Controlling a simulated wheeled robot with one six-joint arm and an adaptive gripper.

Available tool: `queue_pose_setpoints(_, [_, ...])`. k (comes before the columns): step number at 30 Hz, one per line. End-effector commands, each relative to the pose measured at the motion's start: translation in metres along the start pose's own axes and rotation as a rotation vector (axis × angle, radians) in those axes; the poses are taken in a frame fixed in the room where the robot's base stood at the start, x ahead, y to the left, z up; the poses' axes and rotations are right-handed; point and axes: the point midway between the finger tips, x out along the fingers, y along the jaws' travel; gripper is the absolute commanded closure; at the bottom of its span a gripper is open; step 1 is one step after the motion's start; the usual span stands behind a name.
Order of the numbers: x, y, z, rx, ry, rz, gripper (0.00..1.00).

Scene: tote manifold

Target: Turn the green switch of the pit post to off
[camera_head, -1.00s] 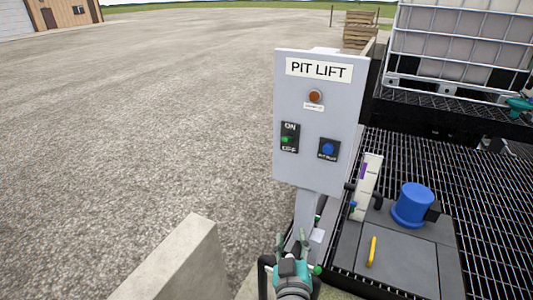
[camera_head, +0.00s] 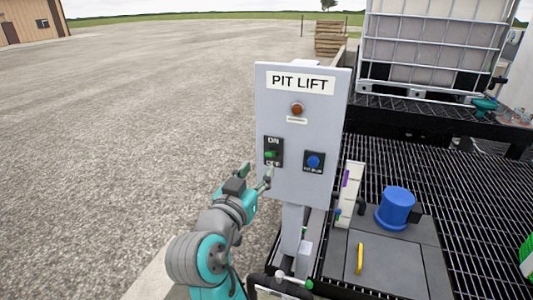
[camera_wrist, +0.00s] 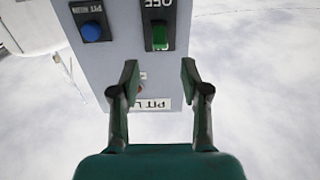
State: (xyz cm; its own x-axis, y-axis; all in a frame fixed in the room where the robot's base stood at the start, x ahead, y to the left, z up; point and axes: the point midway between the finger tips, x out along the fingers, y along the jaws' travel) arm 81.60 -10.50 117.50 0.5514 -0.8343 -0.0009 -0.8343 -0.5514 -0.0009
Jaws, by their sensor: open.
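The pit post is a grey panel (camera_head: 330,185) labelled PIT LIFT in the head view. Its green switch (camera_head: 270,154) sits on a black plate at the left, between ON above and OFF below. In the wrist view the panel is upside down, with the green switch (camera_wrist: 160,37) below the OFF label. My gripper (camera_head: 257,173) is open and empty, just below and in front of the switch plate. In the wrist view my gripper (camera_wrist: 159,72) has its fingers spread to either side of the switch's line, apart from it.
A blue button (camera_head: 314,161) is right of the switch, and an amber lamp (camera_head: 297,109) is above. Right of the post are a grating (camera_head: 455,200), a blue cylinder (camera_head: 395,207) and a caged tank (camera_head: 430,45). Open gravel (camera_head: 120,130) lies to the left.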

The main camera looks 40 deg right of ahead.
Motion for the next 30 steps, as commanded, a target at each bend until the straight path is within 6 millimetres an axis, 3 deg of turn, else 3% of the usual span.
queue_pose_setpoints(9, [0.057, 0.001, 0.000, -0.001, 0.001, 0.004, 0.54])
queue_pose_setpoints(15, [0.080, 0.001, 0.000, -0.001, 0.000, 0.001, 0.54])
queue_pose_setpoints(28, [0.088, 0.000, 0.000, -0.001, 0.001, -0.001, 0.54])
queue_pose_setpoints(30, [0.088, 0.000, 0.000, -0.001, 0.001, -0.001, 0.72])
